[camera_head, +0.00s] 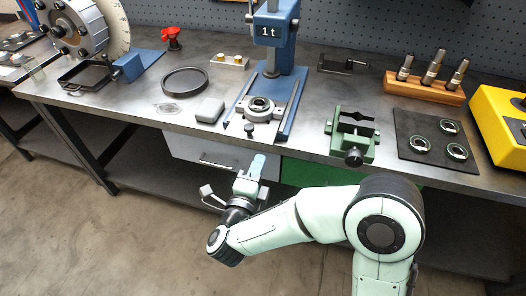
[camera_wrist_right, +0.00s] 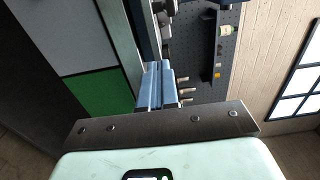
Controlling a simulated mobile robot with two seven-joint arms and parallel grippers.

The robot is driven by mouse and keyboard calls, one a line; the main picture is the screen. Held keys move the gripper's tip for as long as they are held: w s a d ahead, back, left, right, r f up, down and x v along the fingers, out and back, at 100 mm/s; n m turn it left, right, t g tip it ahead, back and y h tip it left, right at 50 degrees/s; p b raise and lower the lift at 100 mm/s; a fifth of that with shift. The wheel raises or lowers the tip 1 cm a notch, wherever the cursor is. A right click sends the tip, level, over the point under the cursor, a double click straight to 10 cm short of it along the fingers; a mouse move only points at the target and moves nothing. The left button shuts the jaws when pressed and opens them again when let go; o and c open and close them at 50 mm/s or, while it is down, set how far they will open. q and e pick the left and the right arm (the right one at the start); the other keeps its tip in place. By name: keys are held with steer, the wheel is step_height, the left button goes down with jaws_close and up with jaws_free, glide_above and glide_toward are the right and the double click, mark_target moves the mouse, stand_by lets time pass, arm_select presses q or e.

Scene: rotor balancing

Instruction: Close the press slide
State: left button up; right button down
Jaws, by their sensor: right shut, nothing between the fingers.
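The blue press (camera_head: 272,45), marked 1t, stands at the back middle of the bench. Its slide (camera_head: 261,107), a light grey block carrying a ring, sits between the two blue base rails towards their front ends. A dark round knob (camera_head: 250,128) is at the slide's front. My right gripper (camera_head: 257,163) is in front of the bench's front edge, below the slide in the picture and apart from it. Its blue fingers are together and empty; they also show in the right wrist view (camera_wrist_right: 155,84). My left gripper is out of view.
A grey box (camera_head: 210,110) and a dark ring (camera_head: 185,82) lie left of the press. A green vise-like fixture (camera_head: 353,138) stands right of it, near a dark mat (camera_head: 408,152) with rings. A grey drawer (camera_head: 208,157) is under the bench, behind my right gripper.

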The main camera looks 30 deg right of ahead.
mark_target(266, 144)
steer(key=shift+x, duration=2.3)
steer(key=b+x, duration=0.1)
steer(key=x, duration=0.4)
steer(key=shift+a+f, duration=0.1)
